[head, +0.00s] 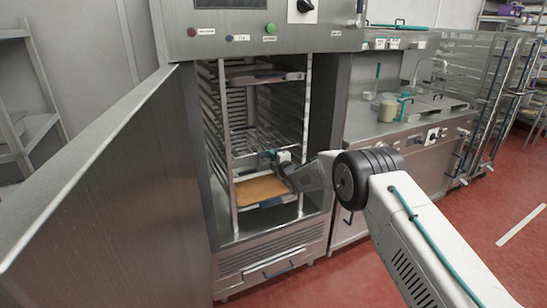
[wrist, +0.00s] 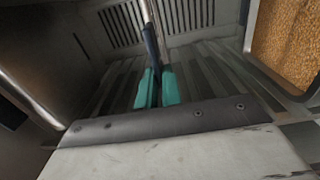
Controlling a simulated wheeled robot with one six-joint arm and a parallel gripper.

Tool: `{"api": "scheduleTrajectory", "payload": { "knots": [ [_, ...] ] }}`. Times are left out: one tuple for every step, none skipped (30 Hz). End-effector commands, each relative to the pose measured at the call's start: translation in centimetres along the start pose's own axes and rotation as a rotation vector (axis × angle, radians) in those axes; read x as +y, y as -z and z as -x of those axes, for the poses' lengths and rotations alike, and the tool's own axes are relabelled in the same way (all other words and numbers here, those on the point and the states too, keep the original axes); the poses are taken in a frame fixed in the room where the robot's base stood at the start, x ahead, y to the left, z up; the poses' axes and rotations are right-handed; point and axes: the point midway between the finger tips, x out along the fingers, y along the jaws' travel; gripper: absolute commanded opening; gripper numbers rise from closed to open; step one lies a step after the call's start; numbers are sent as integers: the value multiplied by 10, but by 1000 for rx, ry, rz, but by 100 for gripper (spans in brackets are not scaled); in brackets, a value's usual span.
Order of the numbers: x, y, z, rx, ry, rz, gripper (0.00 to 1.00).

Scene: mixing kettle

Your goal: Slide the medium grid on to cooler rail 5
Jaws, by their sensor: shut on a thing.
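The cooler (head: 228,240) stands open in the head view, with side rails inside its rack. A wire grid (head: 252,140), which I take as the medium grid, lies across the rack at mid height. My gripper (head: 272,156) is at the grid's front edge, inside the doorway. In the wrist view my teal fingertips (wrist: 158,88) are closed together around a thin metal rod (wrist: 147,12), apparently the grid's edge. A dark blue strip shows beside the rod. The rail numbers cannot be read, and the grid's fit on its rails cannot be seen.
A tray with a brown slab (head: 260,190) sits just below my gripper; the slab also shows at right in the wrist view (wrist: 284,45). Another tray (head: 262,76) is near the top. The open door (head: 100,190) fills the left. A counter (head: 400,125) stands right.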

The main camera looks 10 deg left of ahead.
Motion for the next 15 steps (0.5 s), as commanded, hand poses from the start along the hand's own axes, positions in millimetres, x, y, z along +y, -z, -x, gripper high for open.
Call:
{"api": "scheduleTrajectory", "payload": {
  "knots": [
    [2, 0, -1, 1, -5, 0, 0],
    [2, 0, -2, 1, -5, 0, 0],
    [1, 0, -2, 1, -5, 0, 0],
    [1, 0, -3, 1, -5, 0, 0],
    [1, 0, -3, 1, -6, 0, 0],
    [1, 0, -4, 1, -6, 0, 0],
    [1, 0, -4, 1, -6, 0, 0],
    [0, 0, -5, 0, -6, 0, 0],
    [0, 0, -5, 0, -6, 0, 0],
    [0, 0, -5, 0, -6, 0, 0],
    [0, 0, -5, 0, -6, 0, 0],
    [0, 0, -5, 0, -6, 0, 0],
    [0, 0, -5, 1, -6, 0, 0],
    [0, 0, -5, 0, -6, 0, 0],
    [0, 0, -5, 0, -6, 0, 0]
  ]
}}
